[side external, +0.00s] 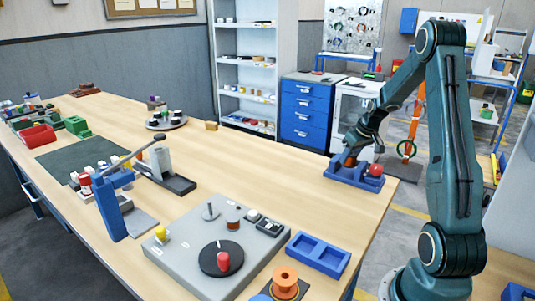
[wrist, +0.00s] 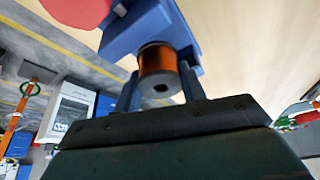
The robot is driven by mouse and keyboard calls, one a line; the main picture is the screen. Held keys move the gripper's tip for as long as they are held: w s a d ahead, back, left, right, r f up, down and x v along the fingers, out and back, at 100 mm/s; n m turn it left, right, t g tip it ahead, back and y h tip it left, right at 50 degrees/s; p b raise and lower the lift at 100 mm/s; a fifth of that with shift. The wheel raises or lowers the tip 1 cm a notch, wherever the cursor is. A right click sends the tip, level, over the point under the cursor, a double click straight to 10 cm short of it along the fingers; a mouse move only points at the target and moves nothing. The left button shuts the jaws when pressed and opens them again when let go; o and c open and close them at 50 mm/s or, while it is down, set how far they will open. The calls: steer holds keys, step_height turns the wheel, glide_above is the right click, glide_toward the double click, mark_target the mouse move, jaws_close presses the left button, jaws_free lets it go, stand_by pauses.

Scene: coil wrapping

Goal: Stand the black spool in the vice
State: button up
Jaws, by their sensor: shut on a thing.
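My gripper (wrist: 160,88) is shut on a spool (wrist: 162,62) wound with copper wire, with a dark grey end flange that has a hole in it. In the side view my gripper (side external: 351,158) is low over a blue fixture (side external: 345,178) at the table's right edge, which looks like the vice. The spool is hardly visible there. In the wrist view the spool overlaps the blue fixture (wrist: 150,28); I cannot tell whether it is seated in it or just above. A red ball (side external: 376,170) is on the fixture's right side.
A grey board (side external: 190,262) with a black disc and red piece lies in front. An empty blue two-compartment tray (side external: 318,254) and an orange spool (side external: 285,277) are near the front edge. A blue lever press (side external: 112,205) stands left. Bare tabletop (side external: 270,170) lies between.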

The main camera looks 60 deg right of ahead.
mark_target(348, 172)
steer(key=shift+f, duration=1.4)
steer(key=shift+f, duration=0.1)
steer(key=o, duration=0.7)
steer(key=v, duration=1.2)
